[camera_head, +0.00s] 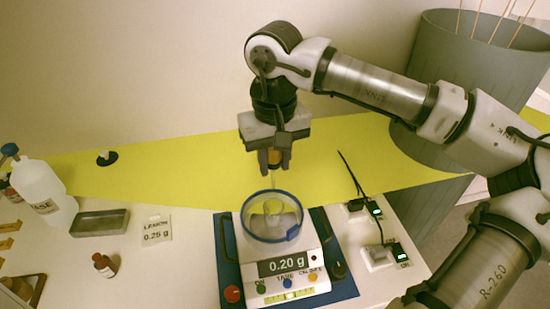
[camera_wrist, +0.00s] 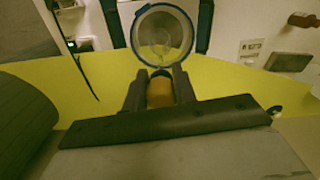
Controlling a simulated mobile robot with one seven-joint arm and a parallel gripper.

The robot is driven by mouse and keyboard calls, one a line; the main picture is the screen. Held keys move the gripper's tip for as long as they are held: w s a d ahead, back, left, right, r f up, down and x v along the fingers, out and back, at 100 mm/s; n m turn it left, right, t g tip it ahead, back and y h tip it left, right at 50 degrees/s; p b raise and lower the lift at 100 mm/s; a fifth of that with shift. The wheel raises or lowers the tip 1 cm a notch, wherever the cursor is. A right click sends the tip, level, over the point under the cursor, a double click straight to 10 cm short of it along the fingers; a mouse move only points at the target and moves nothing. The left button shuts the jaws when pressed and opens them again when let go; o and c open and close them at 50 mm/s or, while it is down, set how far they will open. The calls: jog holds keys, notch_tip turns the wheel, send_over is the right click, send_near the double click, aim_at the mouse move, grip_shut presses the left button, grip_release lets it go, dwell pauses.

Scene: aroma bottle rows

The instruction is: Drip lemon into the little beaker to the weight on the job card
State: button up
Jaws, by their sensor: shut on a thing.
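My gripper (camera_head: 274,165) is shut on a small amber-orange dropper piece (camera_head: 275,156), which also shows between the fingers in the wrist view (camera_wrist: 160,92). Its pale thin tip points down, above the little beaker (camera_head: 273,208). The beaker stands inside a clear round draft shield with a blue rim (camera_head: 246,222), on the scale (camera_head: 305,284). The scale display (camera_head: 286,264) reads 0.20 g. The job card (camera_head: 156,231) reads LEMON 0.25 g. In the wrist view the beaker (camera_wrist: 158,52) lies just beyond the fingertips. Whether a drop hangs from the tip is too small to tell.
A grey tray (camera_head: 100,222) and a white blue-capped bottle (camera_head: 43,190) are farther left. Plugs and cables (camera_head: 378,254) lie right of the scale. A grey bin with sticks (camera_head: 440,95) stands at the back right.

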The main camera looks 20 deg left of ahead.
jog(key=shift+f+b, duration=1.75)
jog(key=shift+f, duration=0.2)
jog(key=shift+o, duration=0.2)
jog(key=c, duration=0.4)
jog(key=o, duration=0.4)
jog(key=shift+c, duration=0.3)
jog(key=shift+r, duration=0.15)
jog(key=shift+r+p, duration=1.3)
jog(key=shift+r, duration=0.65)
